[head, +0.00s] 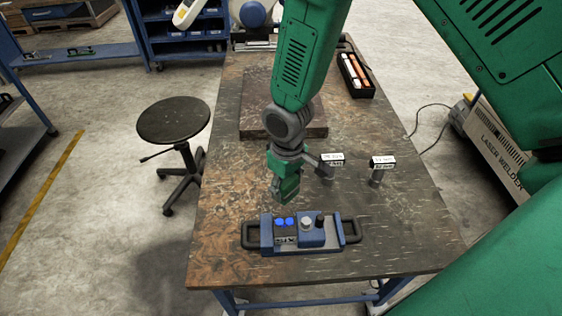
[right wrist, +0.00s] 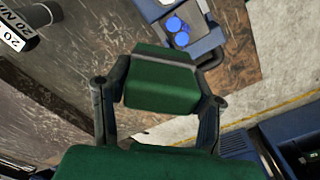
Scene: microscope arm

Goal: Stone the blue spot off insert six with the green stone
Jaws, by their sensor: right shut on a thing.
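My right gripper (head: 283,178) is shut on a green block, the green stone (right wrist: 160,82), held between its two fingers in the right wrist view. In the head view the stone (head: 287,192) hangs just above and behind a blue fixture (head: 266,236) with a black handle at each end. I cannot read which insert is number six. My left gripper is out of view.
Two posts with white labels, one near the arm (head: 333,159) and one to the right (head: 382,163), stand behind the fixture. A flat dark plate (head: 255,122) lies farther back, and a black tray (head: 363,88) of sticks at back right. A stool (head: 173,120) stands left of the table.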

